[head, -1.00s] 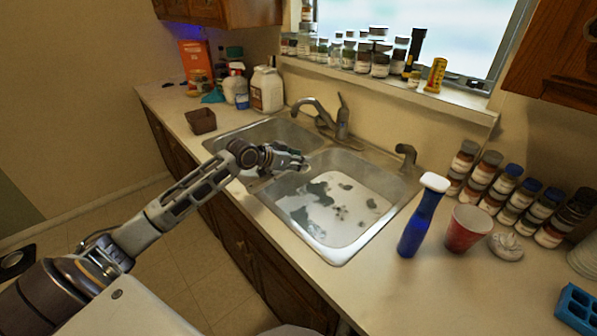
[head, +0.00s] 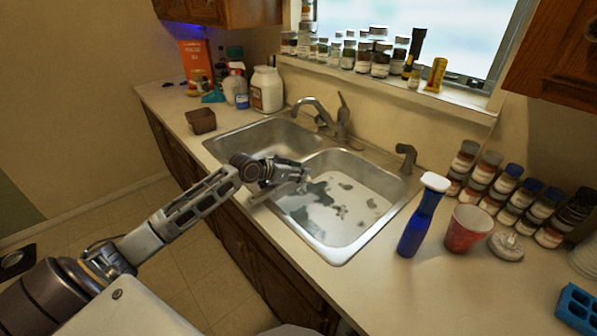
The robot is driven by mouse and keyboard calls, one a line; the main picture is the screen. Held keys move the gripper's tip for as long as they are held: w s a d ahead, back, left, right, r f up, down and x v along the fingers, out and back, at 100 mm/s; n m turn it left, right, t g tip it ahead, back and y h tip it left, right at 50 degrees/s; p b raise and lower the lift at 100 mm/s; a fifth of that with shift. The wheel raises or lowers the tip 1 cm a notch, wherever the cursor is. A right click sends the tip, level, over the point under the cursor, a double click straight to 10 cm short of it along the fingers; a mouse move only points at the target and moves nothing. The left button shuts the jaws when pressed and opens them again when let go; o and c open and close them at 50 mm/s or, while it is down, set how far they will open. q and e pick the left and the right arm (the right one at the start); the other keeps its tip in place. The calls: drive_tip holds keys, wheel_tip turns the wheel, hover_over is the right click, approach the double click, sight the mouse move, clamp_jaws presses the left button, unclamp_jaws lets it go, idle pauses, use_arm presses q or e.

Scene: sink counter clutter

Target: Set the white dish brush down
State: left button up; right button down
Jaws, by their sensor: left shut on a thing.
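My left gripper (head: 291,174) hangs over the near edge of the double sink, by the divider and the left part of the right basin. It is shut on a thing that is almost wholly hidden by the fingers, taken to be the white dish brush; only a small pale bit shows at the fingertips. I cannot make out its shape or whether it touches the sink. My right gripper is not in view.
The right basin (head: 353,228) has dark patches on its floor; the left basin looks empty. The faucet (head: 318,108) stands behind. A blue bottle (head: 422,218), red cup (head: 467,229) and small pale object (head: 506,246) stand right. The front right counter (head: 400,295) is clear.

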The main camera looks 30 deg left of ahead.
use_arm(q)
drive_tip(key=shift+f, duration=0.4)
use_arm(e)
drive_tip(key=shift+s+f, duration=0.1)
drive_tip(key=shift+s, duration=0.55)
